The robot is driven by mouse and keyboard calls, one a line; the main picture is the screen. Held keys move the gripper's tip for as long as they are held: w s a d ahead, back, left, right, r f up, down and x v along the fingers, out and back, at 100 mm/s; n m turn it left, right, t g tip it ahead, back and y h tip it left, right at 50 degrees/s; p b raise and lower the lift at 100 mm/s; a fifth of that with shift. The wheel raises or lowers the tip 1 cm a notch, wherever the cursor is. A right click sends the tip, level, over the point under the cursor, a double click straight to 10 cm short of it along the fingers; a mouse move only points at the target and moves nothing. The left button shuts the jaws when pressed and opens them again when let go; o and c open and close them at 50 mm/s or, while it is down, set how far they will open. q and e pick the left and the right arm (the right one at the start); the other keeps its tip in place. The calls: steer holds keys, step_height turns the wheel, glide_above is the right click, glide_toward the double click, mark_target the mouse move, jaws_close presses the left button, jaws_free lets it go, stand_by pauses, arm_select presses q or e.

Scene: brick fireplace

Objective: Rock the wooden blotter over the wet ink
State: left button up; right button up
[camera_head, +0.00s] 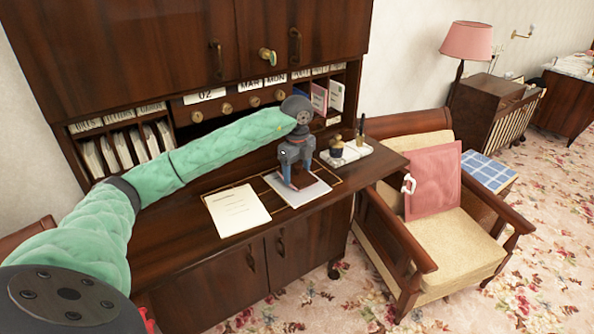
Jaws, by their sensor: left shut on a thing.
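My left gripper (297,172) points down over the desk and is shut on the wooden blotter (299,182). Only a small dark reddish-brown part of the blotter shows between and below the fingers. It is at or just above a pale sheet (313,191) on the writing surface; I cannot tell whether it touches. Any ink on that sheet is hidden or too small to see. My right gripper is not in view.
Pigeonholes with papers (125,145) and small drawers line the desk's back.

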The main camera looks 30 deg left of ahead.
arm_select(q)
steer(key=shift+f, duration=0.4)
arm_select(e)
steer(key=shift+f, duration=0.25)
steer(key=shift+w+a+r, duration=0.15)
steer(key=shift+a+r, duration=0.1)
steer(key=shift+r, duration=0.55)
arm_select(q)
steer(key=shift+f+b, duration=0.1)
steer(key=shift+b, duration=0.35)
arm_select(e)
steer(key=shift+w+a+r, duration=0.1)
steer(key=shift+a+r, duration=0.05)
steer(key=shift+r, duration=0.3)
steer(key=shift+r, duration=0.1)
arm_select(q)
steer(key=shift+s+d+y+b, duration=0.1)
steer(key=shift+d+y+b, duration=0.05)
steer(key=shift+y+b, duration=0.2)
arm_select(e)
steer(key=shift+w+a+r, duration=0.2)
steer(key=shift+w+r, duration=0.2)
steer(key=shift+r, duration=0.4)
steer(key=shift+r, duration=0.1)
